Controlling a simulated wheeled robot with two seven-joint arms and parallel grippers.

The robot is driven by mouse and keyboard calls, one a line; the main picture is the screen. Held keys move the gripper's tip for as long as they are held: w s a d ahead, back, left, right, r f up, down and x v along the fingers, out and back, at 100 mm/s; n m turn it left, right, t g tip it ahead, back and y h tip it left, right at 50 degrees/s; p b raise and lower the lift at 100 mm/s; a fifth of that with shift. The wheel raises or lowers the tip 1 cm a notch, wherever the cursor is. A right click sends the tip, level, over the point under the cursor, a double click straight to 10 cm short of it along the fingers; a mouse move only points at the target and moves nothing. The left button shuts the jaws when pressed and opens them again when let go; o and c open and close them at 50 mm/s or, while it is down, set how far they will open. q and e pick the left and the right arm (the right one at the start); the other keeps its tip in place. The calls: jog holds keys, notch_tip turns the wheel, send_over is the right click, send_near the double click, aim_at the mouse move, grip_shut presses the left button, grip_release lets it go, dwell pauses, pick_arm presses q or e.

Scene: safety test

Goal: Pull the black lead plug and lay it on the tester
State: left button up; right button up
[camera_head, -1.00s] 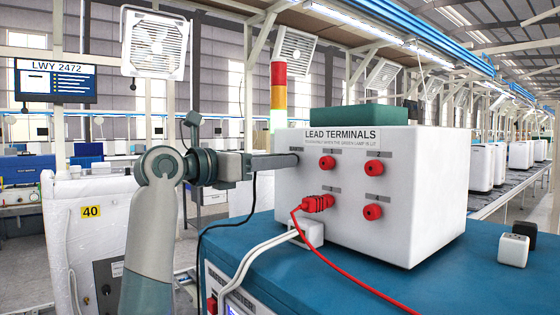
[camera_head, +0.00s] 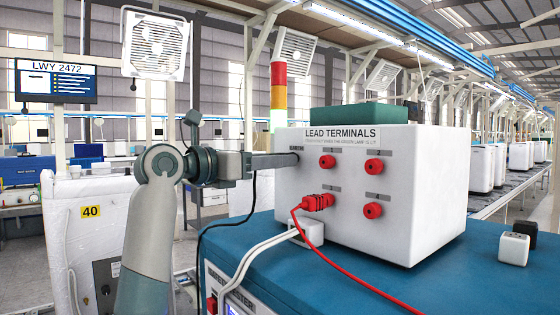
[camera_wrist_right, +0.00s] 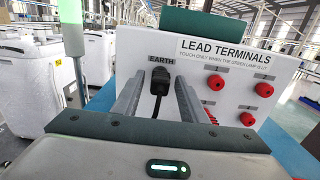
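The black lead plug (camera_wrist_right: 158,82) sits in the EARTH socket of the white LEAD TERMINALS box (camera_head: 430,190). In the head view the plug is hidden behind my right gripper (camera_head: 292,160); its black cable hangs below. In the right wrist view, the fingers of my right gripper (camera_wrist_right: 159,82) stand on either side of the plug, with a visible gap on each side. The tester (camera_head: 400,285) is the blue-topped unit under the terminal box, with bare top in front. My left gripper is not in view.
A red plug (camera_head: 317,202) with a red lead sits in a lower terminal, close to a white plug block (camera_head: 310,232). Other red terminals (camera_head: 374,166) are empty. The signal tower (camera_head: 279,100) glows green at its bottom segment. Small black and white blocks (camera_head: 514,248) stand at right.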

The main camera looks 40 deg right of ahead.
jog(key=shift+c, duration=0.3)
grip_shut()
jog(key=shift+a, duration=0.1)
jog(key=shift+a, duration=0.1)
jog(key=shift+w+a+b, duration=0.15)
jog(key=shift+w+a, duration=0.05)
jog(key=shift+a, duration=1.2)
jog(key=shift+w+a+b, duration=0.15)
jog(key=shift+a, duration=1.25)
